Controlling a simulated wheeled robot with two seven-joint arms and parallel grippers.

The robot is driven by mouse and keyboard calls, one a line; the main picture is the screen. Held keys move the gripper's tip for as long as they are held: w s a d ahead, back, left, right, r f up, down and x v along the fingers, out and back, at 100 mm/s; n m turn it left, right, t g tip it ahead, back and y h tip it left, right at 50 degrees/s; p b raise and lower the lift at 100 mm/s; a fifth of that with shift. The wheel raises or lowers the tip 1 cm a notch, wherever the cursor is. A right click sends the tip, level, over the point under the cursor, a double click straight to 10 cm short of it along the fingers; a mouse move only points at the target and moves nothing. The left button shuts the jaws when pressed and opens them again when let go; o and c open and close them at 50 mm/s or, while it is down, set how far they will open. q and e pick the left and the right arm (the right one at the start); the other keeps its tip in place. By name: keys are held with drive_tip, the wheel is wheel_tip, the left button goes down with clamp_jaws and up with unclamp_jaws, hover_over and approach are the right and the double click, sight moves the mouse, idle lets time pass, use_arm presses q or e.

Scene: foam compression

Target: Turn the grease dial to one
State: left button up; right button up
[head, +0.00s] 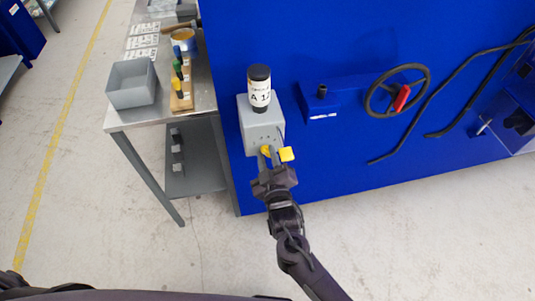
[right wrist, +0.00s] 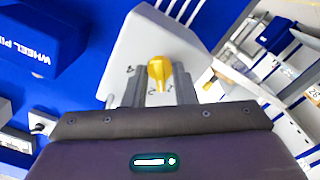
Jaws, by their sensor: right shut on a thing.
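The yellow grease dial (head: 266,150) is on the lower face of a grey box (head: 260,128) fixed to the blue panel. The right wrist view shows the dial (right wrist: 160,72) close up, with its narrow end towards the bottom of the picture. Small dark marks surround it, too blurred to read surely. My right gripper (head: 274,164) is at the box, its fingers (right wrist: 162,92) shut on the dial, one on each side. A labelled white bottle with a black cap (head: 259,88) stands on the box. My left gripper is out of view.
A yellow square piece (head: 286,154) shows beside the right gripper. Right of the box are a blue housing (head: 322,100), a black handwheel (head: 398,90) with a red handle, and black hoses. A metal bench (head: 193,98) on the left holds a grey bin (head: 130,84).

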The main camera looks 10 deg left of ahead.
drive_tip(key=n+p, duration=0.1)
drive_tip(key=n, duration=0.2)
drive_tip(key=shift+n+p, duration=0.45)
drive_tip(key=shift+n, duration=0.45)
drive_tip(key=o, duration=0.6)
drive_tip(key=shift+o, duration=0.2)
drive_tip(key=v, duration=0.7)
drive_tip(key=shift+s+b, duration=0.35)
drive_tip(key=shift+d, duration=0.1)
